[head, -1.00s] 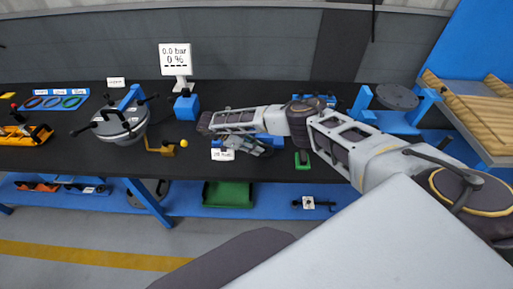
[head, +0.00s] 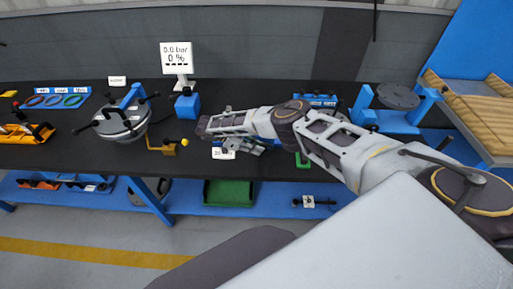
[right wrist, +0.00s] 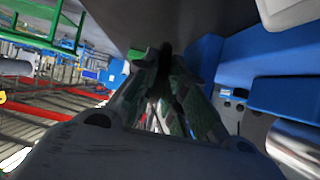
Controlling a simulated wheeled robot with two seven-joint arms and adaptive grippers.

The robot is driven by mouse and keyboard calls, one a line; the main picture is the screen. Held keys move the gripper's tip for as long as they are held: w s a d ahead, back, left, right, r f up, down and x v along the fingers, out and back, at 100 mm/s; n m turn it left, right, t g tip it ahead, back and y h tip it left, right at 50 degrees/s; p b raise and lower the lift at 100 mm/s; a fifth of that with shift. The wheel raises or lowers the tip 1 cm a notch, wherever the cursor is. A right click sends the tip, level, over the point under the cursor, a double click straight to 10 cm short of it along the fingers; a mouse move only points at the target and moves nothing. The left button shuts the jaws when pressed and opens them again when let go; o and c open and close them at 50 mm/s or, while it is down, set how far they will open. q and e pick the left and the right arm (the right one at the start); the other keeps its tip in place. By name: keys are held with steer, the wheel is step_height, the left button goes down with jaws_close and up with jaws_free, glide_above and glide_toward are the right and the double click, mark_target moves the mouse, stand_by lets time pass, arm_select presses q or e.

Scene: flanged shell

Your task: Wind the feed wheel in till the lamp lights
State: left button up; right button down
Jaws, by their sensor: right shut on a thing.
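My right gripper (head: 256,148) is low over the middle of the black bench, folded back under my forearm, at a blue unit with a small white label (head: 223,154). In the right wrist view its fingers (right wrist: 163,75) are closed together on something dark, which I cannot make out clearly. The feed wheel is not clearly visible in the head view; my arm and gripper cover most of that unit. I cannot pick out a lit lamp. My left gripper is not in view.
A lidded grey vessel (head: 121,122) and a brass fitting with a yellow knob (head: 184,142) stand to the left. A display (head: 177,56) reads 0.0 bar, 0 %. A green bin (head: 229,193) sits on the lower shelf. A blue stand (head: 398,122) is at the right.

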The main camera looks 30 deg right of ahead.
steer(key=c, duration=1.8)
jaws_free()
steer(key=shift+o, duration=0.2)
steer(key=v, duration=0.7)
steer(key=shift+w+a, duration=0.2)
steer(key=shift+a, duration=0.05)
steer(key=shift+r, duration=0.1)
